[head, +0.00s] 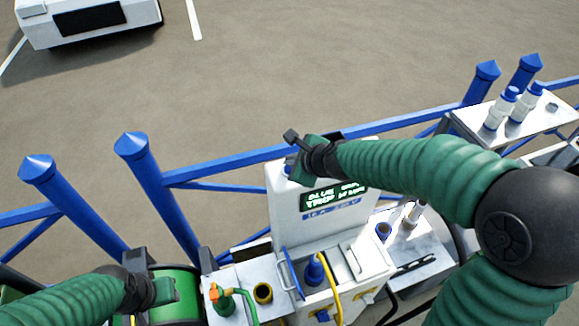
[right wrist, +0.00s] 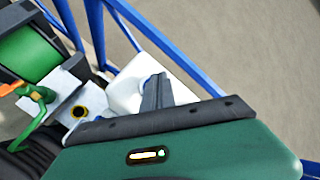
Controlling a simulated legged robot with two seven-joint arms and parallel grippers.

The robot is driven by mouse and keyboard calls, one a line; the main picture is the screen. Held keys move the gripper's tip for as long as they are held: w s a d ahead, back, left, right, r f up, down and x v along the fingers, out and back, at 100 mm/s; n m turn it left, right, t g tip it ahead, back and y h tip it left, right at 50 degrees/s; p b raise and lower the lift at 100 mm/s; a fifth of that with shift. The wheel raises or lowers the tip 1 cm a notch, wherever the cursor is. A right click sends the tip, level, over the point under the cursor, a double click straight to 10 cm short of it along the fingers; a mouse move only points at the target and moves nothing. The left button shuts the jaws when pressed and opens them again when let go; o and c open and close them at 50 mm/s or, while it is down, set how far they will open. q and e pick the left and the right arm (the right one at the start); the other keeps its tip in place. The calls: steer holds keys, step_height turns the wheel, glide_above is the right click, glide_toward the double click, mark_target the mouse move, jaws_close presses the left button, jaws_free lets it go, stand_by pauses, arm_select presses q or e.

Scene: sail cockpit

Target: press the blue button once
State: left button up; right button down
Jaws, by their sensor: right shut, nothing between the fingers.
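A white power pedestal (head: 288,205) with a lit green text display (head: 333,194) stands at the middle of the head view. A small blue part, which looks like the blue button (head: 288,167), shows at its top left corner, partly hidden by my right gripper (head: 297,162). The right gripper is shut and empty, right over that corner. In the right wrist view its dark fingers (right wrist: 157,92) lie over the white pedestal top (right wrist: 126,92), with a bit of blue beside them. I cannot tell whether they touch. My left gripper (head: 166,290) is low at the left; its jaws are unclear.
Blue railings (head: 150,185) run behind the pedestal. A green reel (head: 172,311), an orange-and-green tap (head: 222,296) and a yellow hose (head: 334,290) are near the front. A white bench (head: 520,120) with bottle-like fittings stands right. Open pavement lies beyond, with a white vehicle (head: 88,22).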

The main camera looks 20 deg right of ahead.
steer(key=shift+f+b, duration=0.45)
steer(key=shift+f, duration=0.05)
stand_by(0.3)
steer(key=shift+r+p, duration=0.85)
steer(key=shift+r, duration=0.1)
step_height(320, 180, up, 5)
steer(key=p, duration=0.4)
steer(key=shift+r+p, duration=0.1)
steer(key=shift+p, duration=0.3)
